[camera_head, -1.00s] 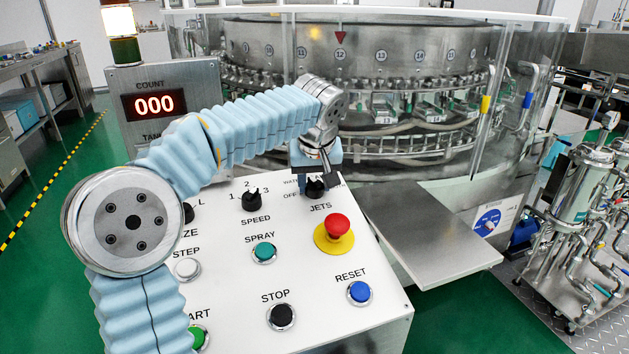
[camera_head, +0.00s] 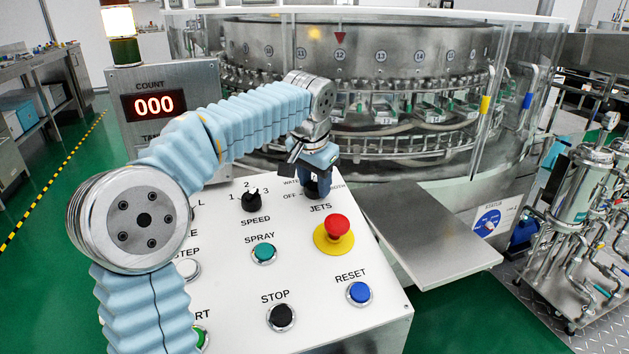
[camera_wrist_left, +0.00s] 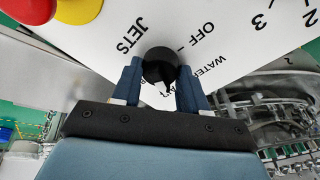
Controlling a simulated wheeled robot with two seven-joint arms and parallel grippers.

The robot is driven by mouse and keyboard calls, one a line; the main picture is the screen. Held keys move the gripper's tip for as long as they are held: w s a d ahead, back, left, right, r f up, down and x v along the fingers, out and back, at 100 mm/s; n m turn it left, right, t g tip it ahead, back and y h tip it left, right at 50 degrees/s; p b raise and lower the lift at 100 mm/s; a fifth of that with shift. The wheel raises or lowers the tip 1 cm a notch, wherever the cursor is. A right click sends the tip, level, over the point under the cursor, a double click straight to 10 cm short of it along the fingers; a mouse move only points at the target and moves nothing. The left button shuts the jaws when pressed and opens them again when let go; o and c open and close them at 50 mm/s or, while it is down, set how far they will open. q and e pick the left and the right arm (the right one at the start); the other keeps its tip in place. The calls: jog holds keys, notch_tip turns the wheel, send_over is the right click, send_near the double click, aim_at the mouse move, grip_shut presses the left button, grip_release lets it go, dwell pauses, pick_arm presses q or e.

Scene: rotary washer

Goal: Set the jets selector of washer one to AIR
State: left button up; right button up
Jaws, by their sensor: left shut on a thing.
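The jets selector is a black rotary knob above the printed word JETS on the white panel (camera_head: 312,285). In the left wrist view the jets selector (camera_wrist_left: 160,64) sits between the two blue fingers of my left gripper (camera_wrist_left: 163,85), which is shut on it. In the head view my left gripper (camera_head: 317,182) comes down over the knob and largely hides it. Printed OFF and WATER labels show beside the knob; the AIR label cannot be read clearly. The knob's exact setting is hard to tell. My right gripper is not in view.
The speed selector (camera_head: 251,200) stands left of the jets selector. The red emergency button (camera_head: 335,232) on its yellow base is just below right. The spray (camera_head: 264,251), stop (camera_head: 281,317) and reset (camera_head: 360,292) buttons are nearer. A metal shelf (camera_head: 430,230) lies right of the panel.

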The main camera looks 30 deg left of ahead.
pick_arm(q)
jog(key=shift+m, duration=0.4)
jog(key=o, duration=1)
jog(key=shift+o, duration=0.2)
jog(key=v, duration=1.3)
jog(key=shift+r, duration=0.4)
